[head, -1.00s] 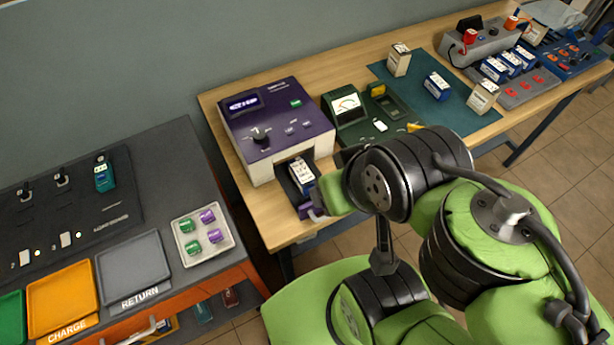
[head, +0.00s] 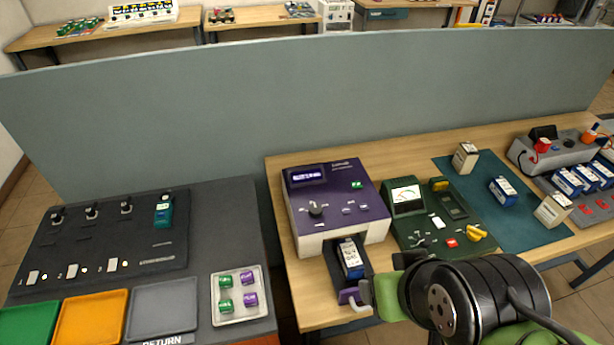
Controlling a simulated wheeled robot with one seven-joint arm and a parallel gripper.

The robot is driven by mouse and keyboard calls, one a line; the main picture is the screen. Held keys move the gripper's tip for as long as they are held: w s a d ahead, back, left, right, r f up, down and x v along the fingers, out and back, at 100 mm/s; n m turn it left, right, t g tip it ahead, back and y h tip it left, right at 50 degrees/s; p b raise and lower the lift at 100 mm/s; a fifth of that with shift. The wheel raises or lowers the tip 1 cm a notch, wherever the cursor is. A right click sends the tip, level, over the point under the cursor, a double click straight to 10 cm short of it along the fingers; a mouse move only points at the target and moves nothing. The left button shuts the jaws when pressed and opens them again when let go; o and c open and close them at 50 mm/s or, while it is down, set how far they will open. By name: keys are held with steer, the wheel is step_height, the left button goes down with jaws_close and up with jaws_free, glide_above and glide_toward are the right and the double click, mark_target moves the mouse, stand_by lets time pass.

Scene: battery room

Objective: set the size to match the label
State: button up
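A purple and white device (head: 336,197) stands on the wooden bench. The label is too small to read.
A green meter unit (head: 422,236) stands close right of the device. A teal mat (head: 535,222) with batteries lies beyond it. At left, a dark counter has orange (head: 91,320) and grey (head: 163,309) trays and a white tray (head: 240,316) of green and purple pieces. A partition rises behind.

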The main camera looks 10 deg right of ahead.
jaws_close()
stand_by(1.6)
